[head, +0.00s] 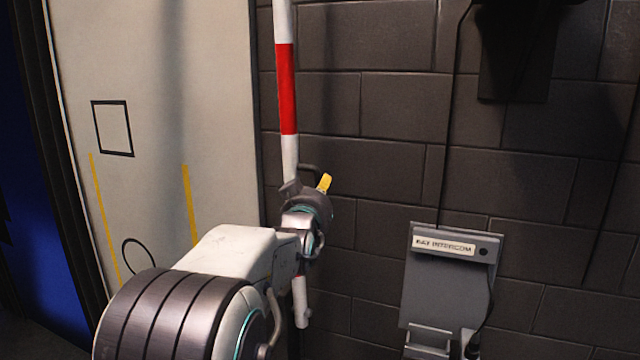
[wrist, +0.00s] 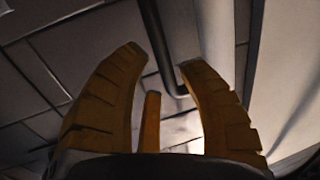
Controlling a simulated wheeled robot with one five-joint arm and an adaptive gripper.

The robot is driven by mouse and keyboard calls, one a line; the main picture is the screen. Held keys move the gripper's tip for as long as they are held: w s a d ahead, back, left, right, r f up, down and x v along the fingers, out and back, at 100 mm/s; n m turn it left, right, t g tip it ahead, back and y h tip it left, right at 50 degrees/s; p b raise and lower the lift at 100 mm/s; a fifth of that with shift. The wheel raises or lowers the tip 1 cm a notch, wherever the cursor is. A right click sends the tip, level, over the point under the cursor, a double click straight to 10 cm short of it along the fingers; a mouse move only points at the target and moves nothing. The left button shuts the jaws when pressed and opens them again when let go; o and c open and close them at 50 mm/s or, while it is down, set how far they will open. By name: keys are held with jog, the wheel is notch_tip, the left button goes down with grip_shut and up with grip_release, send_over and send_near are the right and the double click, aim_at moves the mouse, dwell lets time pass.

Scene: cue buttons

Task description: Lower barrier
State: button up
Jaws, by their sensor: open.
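The barrier is a red and white striped pole (head: 287,90) standing upright against the wall, its lower part partly hidden behind my arm. My gripper (head: 324,183) is beside the pole, its yellow finger showing just right of it. A dark handle (head: 310,168) juts from the pole near my gripper. In the wrist view my gripper (wrist: 163,58) has its yellow fingers spread wide with nothing held. The dark bent handle (wrist: 158,45) shows beyond and between the fingertips, joining the white pole (wrist: 214,40) on the right. I cannot tell whether the fingers touch it.
A grey intercom box (head: 450,285) with a label and a cable is mounted at the lower right. A pale panel (head: 160,80) with yellow lines stands on the left. A dark block wall (head: 400,130) is close behind the pole.

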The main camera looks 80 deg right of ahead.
jog(key=shift+d+p, duration=0.55)
jog(key=shift+d, duration=1.15)
jog(key=shift+c, duration=0.2)
grip_shut()
